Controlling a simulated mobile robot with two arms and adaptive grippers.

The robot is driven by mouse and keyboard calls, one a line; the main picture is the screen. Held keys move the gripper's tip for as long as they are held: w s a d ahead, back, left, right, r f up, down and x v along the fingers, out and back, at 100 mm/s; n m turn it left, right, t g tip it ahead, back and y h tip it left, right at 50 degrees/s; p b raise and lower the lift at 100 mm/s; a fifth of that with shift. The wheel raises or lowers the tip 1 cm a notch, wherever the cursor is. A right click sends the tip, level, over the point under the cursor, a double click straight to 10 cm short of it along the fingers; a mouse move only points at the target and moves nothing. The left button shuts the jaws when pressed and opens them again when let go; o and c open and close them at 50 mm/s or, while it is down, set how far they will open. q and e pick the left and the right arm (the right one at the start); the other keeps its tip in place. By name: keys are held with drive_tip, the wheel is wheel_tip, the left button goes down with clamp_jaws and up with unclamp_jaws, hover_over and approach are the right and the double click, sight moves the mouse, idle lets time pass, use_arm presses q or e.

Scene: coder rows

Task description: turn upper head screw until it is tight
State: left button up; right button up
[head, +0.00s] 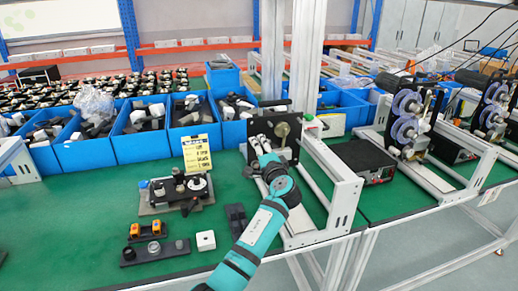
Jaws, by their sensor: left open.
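A dark upright plate (290,151) is mounted in an aluminium frame in the middle of the bench. A round brass-coloured part (282,130) sits on the upper part of the plate. I cannot tell for sure which small part is the upper head screw. My left gripper (258,144) is at the left half of the plate, just left of and below the brass part. It is open, and its fingers are small here. I cannot tell if they touch anything. My teal left arm comes up from the bottom and hides the plate's lower left. My right gripper is out of view.
A part-assembled coder unit (180,188) lies on the green bench to the left. A black box (364,159) stands right of the frame. Blue bins (142,146) with dark and white parts line the back. Finished-looking units with discs (407,115) stand at right.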

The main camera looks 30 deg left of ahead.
use_arm(q)
drive_tip(key=v, duration=1.1)
drive_tip(key=shift+d, duration=0.2)
drive_tip(key=shift+s+f, duration=0.1)
drive_tip(key=shift+f, duration=0.05)
